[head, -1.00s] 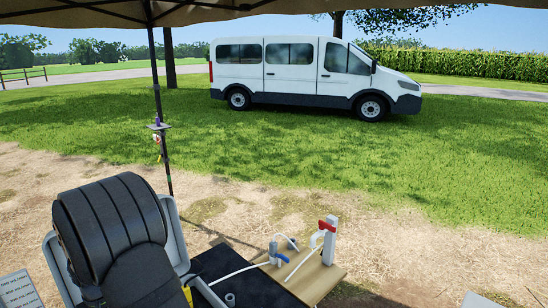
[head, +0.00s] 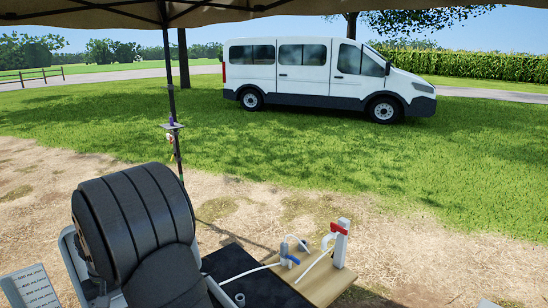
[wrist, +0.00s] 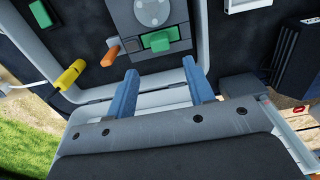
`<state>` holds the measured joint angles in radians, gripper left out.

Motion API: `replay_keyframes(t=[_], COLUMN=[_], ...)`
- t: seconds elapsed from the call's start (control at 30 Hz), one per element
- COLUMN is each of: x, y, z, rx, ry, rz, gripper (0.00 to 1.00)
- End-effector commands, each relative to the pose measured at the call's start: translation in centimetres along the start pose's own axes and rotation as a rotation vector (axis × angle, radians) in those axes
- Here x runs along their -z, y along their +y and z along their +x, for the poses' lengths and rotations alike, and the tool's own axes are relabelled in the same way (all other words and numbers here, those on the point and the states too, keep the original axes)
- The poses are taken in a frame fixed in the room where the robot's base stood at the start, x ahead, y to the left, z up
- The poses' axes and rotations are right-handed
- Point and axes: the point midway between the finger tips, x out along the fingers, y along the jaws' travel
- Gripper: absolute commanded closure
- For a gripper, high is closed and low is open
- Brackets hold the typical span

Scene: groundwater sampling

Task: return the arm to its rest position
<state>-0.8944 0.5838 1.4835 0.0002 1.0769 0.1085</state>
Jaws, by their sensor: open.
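My gripper (wrist: 160,68) shows in the wrist view as two blue fingers set well apart, open, with nothing held between them. Beyond the fingertips is a grey device (wrist: 150,22) with a round dial, a green button and an orange lever. I cannot tell the exact gap between the fingertips and the device. In the head view my dark ribbed arm fills the lower left, and the gripper itself is hidden there.
A wooden board (head: 328,284) carries a white post with a red-handled valve (head: 338,230) and a blue-handled tap (head: 290,258). A yellow-ended part (wrist: 71,74) lies left of the fingers. A tent pole (head: 173,90) stands behind my arm. A white van (head: 325,75) is parked farther off.

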Motion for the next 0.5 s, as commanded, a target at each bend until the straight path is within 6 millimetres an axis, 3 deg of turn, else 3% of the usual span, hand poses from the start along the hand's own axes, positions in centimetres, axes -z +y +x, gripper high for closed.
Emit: replay_keyframes(t=[0.4, 0.5], x=[0.0, 0.1], y=[0.0, 0.0], z=[8.6, 9.6], rx=[0.000, 0.001], ry=[-0.001, 0.005], rz=[0.000, 0.000], gripper=[0.52, 0.52])
